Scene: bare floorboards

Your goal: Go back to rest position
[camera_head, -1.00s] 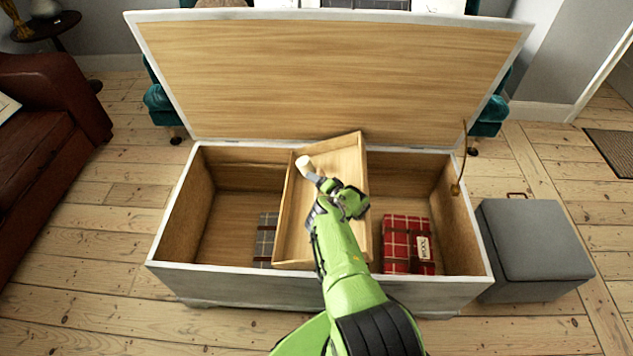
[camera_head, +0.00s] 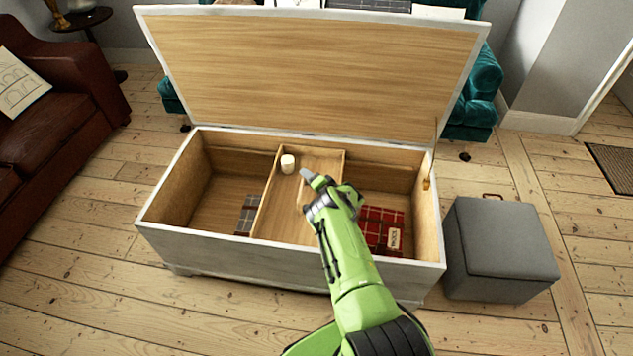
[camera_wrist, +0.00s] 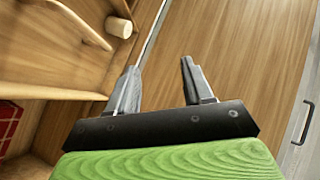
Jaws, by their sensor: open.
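An open wooden chest (camera_head: 408,263) has its lid (camera_head: 310,75) raised. A wooden tray (camera_head: 268,200) sits across the chest's middle. A small white cylinder (camera_head: 288,163) stands in the tray near its far left corner; it also shows in the wrist view (camera_wrist: 118,27). My gripper (camera_head: 312,178) is over the tray, to the right of the cylinder and apart from it. In the wrist view, my gripper (camera_wrist: 160,68) has its two fingers spread with nothing between them. My arm hides part of the tray and its right side.
In the chest lie a grey plaid item (camera_head: 247,215) at left and a red plaid item (camera_head: 384,228) at right. A grey ottoman (camera_head: 500,250) stands to the right, a brown sofa (camera_head: 55,140) to the left, a teal chair (camera_head: 478,95) behind. Floor in front is clear.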

